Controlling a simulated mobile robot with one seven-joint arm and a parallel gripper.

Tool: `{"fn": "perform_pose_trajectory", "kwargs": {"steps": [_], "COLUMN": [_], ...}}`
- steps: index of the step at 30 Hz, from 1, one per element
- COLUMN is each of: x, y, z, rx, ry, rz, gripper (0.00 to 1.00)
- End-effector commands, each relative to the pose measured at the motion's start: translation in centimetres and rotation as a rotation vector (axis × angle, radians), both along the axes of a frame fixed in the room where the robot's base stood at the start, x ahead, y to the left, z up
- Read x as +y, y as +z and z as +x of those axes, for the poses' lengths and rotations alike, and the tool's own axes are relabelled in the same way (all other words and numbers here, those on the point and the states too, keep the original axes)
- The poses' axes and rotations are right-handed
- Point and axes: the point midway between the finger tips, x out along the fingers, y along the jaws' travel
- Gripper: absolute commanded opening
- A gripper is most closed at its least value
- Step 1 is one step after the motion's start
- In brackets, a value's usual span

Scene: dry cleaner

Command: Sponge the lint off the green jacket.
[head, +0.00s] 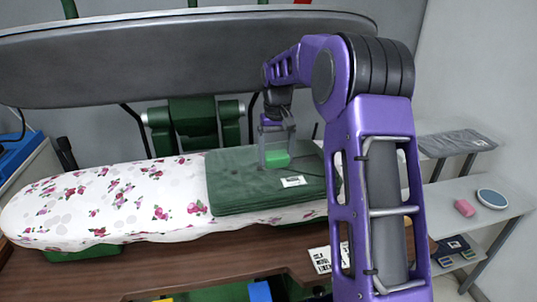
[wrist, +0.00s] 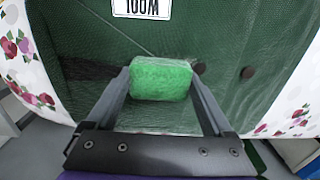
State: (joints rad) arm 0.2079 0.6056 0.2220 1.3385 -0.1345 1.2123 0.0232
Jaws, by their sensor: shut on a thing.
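The green jacket (head: 236,186) lies folded flat on the right part of the floral-covered pressing board, with a white label on it. It fills most of the wrist view (wrist: 80,40), where the label reads "WOOL" and dark round buttons show. My gripper (head: 275,158) is shut on a bright green sponge (head: 277,159), which also shows between the fingers in the wrist view (wrist: 160,78). The sponge is over the jacket; I cannot tell whether it touches the cloth. No lint can be made out clearly.
The floral board (head: 120,200) rests above a brown table (head: 150,270). The large grey upper press plate (head: 180,55) hangs behind and above it. At right, a shelf (head: 450,195) holds a pink block (head: 464,208) and a blue oval item (head: 492,198).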

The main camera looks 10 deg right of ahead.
Motion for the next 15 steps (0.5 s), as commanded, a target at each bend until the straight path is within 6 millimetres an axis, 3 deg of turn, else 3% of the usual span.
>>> {"fn": "perform_pose_trajectory", "kwargs": {"steps": [8, 15], "x": [0.0, 2.0], "y": [-0.2, -0.3], "z": [0.0, 0.0], "rx": [0.0, 0.0], "ry": [0.001, 0.002], "rz": [0.0, 0.0], "gripper": [0.41, 0.41]}}
